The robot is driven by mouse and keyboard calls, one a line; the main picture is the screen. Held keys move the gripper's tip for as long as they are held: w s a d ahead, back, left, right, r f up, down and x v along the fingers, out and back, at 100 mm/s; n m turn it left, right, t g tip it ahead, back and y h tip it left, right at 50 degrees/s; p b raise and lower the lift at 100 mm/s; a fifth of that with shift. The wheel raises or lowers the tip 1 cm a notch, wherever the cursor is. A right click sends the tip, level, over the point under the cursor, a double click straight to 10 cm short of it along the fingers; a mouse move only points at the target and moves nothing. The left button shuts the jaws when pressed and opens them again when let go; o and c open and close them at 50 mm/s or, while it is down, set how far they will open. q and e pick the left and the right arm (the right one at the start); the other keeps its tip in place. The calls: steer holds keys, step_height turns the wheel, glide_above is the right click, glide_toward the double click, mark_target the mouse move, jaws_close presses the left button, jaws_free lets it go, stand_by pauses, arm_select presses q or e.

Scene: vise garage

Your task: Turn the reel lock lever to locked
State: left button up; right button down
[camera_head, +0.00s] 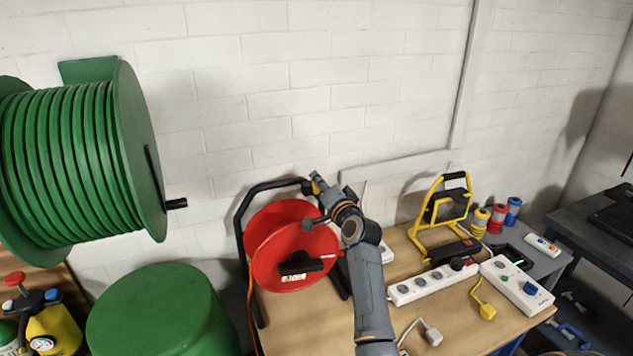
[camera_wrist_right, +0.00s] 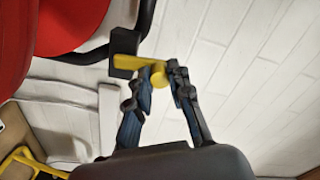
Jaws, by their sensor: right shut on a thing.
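The red cable reel (camera_head: 268,236) stands in a black tube frame on the wooden workbench. The reel lock lever (camera_head: 316,187) is a small yellow piece at the frame's upper right corner, mostly covered by my gripper in the head view. In the right wrist view, the yellow lever (camera_wrist_right: 127,42) sits on a black block beside the frame tube, with a rounded yellow end between my fingertips. My right gripper (camera_head: 322,197) is shut on the lever; its fingers also show in the wrist view (camera_wrist_right: 162,86). My left gripper is not in view.
A large green hose reel (camera_head: 140,150) hangs at the left above a green drum (camera_head: 160,315). To the right on the bench are white power strips (camera_head: 432,283), a yellow work light (camera_head: 440,212) and several coloured spools. The white wall is close behind the reel.

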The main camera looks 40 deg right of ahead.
steer(key=shift+d+m, duration=0.25)
steer(key=shift+m, duration=0.25)
steer(key=c, duration=1.2)
jaws_free()
steer(key=shift+d, duration=0.1)
steer(key=v, duration=1.2)
steer(key=shift+f, duration=0.15)
